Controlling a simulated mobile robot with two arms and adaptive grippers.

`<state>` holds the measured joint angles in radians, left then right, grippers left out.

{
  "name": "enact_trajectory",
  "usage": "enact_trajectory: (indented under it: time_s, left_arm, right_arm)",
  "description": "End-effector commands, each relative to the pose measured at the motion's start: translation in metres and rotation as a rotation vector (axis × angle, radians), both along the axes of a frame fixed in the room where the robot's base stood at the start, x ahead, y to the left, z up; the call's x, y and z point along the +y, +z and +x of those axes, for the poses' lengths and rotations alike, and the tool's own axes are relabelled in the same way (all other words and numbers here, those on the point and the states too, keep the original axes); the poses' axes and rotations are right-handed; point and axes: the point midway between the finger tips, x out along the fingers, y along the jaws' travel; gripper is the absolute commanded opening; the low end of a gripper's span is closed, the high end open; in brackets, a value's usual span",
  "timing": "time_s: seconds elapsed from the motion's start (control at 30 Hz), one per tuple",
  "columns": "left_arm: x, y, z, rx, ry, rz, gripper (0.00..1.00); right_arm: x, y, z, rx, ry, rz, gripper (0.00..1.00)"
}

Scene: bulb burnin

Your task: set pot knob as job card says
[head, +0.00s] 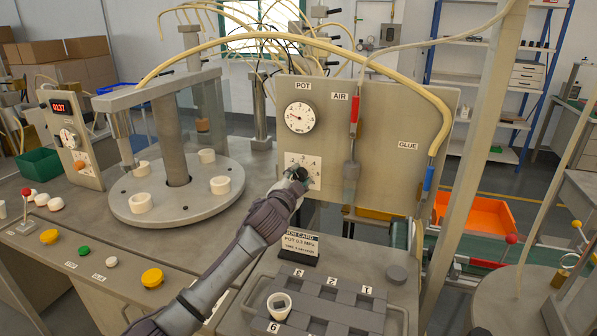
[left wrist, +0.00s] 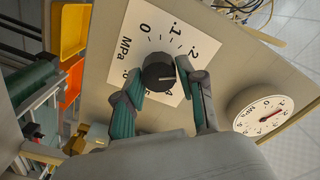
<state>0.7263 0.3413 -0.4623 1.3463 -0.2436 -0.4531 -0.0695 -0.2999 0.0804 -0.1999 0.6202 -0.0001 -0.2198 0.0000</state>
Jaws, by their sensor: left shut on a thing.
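The pot knob (left wrist: 158,70) is round and dark, on a white scale plate (left wrist: 150,42) marked in MPa; it sits low on the grey panel in the head view (head: 301,172). My left gripper (head: 297,177) is shut on the knob, one finger on each side. The knob's pale line points right in the left wrist view, toward the right finger. That finger hides the scale just past .2. The POT gauge (head: 299,117) is above the knob; its red needle shows in the left wrist view. The job card (head: 300,243) reads POT 0.3 MPa. My right gripper is out of view.
The panel (head: 400,110) also carries an AIR line with a red fitting (head: 354,108) and a GLUE hose with a blue fitting (head: 428,179). A numbered grey tray (head: 330,310) holding a white cup (head: 279,303) lies below. A round table (head: 178,205) with white cups stands left.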

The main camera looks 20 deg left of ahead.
Motion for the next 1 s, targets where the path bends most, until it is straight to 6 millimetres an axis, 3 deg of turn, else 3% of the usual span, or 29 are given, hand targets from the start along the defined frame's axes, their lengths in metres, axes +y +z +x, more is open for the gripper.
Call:
enact_trajectory:
  time_s: [0.5, 1.0]
  left_arm:
    - [-0.001, 0.001, 0.000, -0.016, -0.001, 0.409, 0.05]
    - [-0.001, -0.001, 0.000, -0.019, -0.001, 0.535, 0.05]
  right_arm:
    - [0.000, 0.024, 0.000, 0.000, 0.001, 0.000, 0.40]
    - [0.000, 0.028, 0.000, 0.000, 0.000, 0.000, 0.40]
